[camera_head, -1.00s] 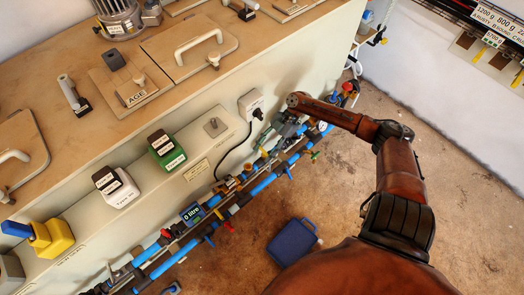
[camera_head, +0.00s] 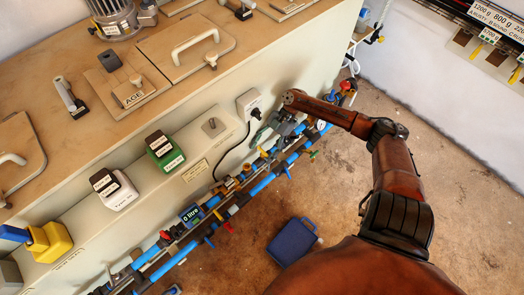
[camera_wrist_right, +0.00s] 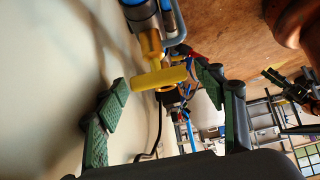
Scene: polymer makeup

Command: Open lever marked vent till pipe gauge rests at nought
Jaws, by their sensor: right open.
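My right gripper (camera_wrist_right: 164,78) is open in the right wrist view, its green-padded fingers spread either side of a yellow lever handle (camera_wrist_right: 160,79). Gaps show between the handle and both fingers. In the head view my right gripper (camera_head: 266,134) is small, at the pipe run beside the bench, partly hidden by its arm. A yellow lever (camera_head: 262,152) shows just below it. A small round white dial, seemingly the pipe gauge (camera_head: 321,125), sits further along the pipes; its needle is too small to read. No vent label is readable. My left gripper is out of view.
Blue pipes (camera_head: 262,185) with coloured valves run along the bench (camera_head: 95,125). A display reading "0 litre" (camera_head: 190,214) sits on them. A black cable runs from a wall socket (camera_head: 249,103) near my gripper. A blue container (camera_head: 292,242) lies on the otherwise open floor.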

